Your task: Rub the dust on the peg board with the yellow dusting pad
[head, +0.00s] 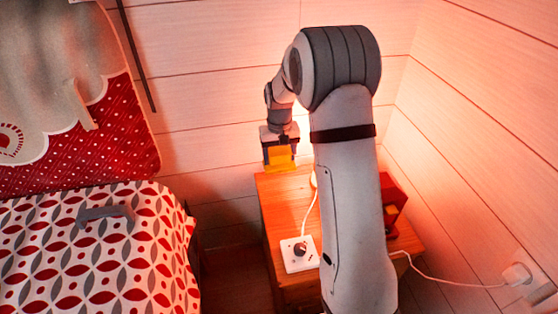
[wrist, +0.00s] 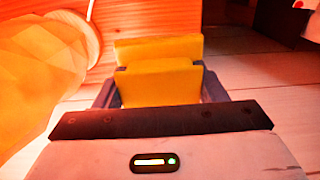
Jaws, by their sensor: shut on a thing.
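The yellow dusting pad (head: 280,158) is held in my gripper (head: 280,148), raised near the back left edge of the wooden nightstand (head: 277,200). In the wrist view the yellow pad (wrist: 160,82) sits between the two dark fingers of my gripper (wrist: 160,90), which is shut on it. A white board with a dark round peg, seemingly the peg board (head: 289,266), lies on the nightstand's front left part, apart from the pad. I cannot make out dust on it. My arm hides the middle of the nightstand.
A glowing lamp (wrist: 40,75) stands close left of my gripper in the wrist view. A red box (head: 396,190) is on the nightstand's right side. A white cable (head: 450,281) runs to a wall socket (head: 517,275). A bed (head: 90,260) with a grey object (head: 105,213) is left.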

